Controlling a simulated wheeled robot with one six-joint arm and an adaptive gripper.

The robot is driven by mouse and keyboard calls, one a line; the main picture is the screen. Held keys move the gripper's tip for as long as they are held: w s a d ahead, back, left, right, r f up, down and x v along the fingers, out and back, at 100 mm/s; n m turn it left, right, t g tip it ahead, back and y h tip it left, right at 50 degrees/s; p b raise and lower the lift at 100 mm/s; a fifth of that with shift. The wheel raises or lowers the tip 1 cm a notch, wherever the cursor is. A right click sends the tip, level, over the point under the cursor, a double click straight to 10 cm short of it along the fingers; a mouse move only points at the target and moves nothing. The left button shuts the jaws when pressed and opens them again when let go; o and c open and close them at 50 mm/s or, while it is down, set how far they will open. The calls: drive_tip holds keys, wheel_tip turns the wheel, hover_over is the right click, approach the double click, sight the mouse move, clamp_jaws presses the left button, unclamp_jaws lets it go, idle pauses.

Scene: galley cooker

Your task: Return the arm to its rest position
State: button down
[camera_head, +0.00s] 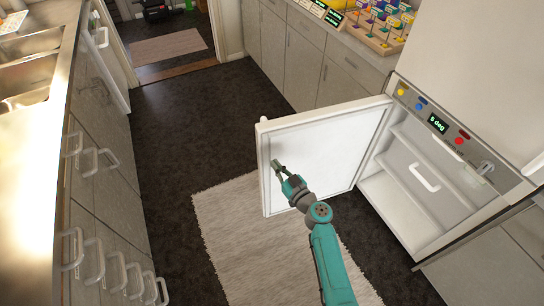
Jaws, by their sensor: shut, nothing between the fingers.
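My arm reaches up from the bottom of the head view, its teal link extended forward. My gripper (279,168) is at its end, shut and empty, in front of the inner face of the open white door (320,150). I cannot tell whether the fingertips touch the door or stand apart from it. The door belongs to the white appliance (412,190) on the right and stands wide open. Its inside shows a panel with a white handle (425,177).
A control panel with colored knobs and a green display (438,123) tops the appliance. A pale rug (240,235) lies on the dark floor. Grey drawers with handles (95,165) and a sink (28,75) line the left. Cabinets (305,65) stand behind the door. The middle aisle floor is clear.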

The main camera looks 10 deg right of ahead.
drive_tip(key=shift+s+d, duration=0.2)
drive_tip(key=shift+s, duration=0.8)
drive_tip(key=shift+s+d, duration=0.2)
drive_tip(key=shift+s, duration=0.75)
drive_tip(key=s+d+f+m+g+h, duration=0.1)
drive_tip(key=s+d+f+h, duration=0.1)
drive_tip(key=s, duration=0.8)
drive_tip(key=s+d+f+m+g+h, duration=0.1)
drive_tip(key=s+d+f+m+h, duration=0.1)
drive_tip(key=s, duration=0.7)
drive_tip(key=s+d+f+m+h, duration=0.1)
drive_tip(key=s+d+f+h, duration=0.15)
drive_tip(key=s, duration=0.75)
drive_tip(key=s+d+r+m+h, duration=0.1)
drive_tip(key=s+r, duration=1.8)
drive_tip(key=s, duration=0.1)
drive_tip(key=shift+d+r+t, duration=0.3)
drive_tip(key=shift+d+r, duration=0.05)
drive_tip(key=shift+r, duration=0.05)
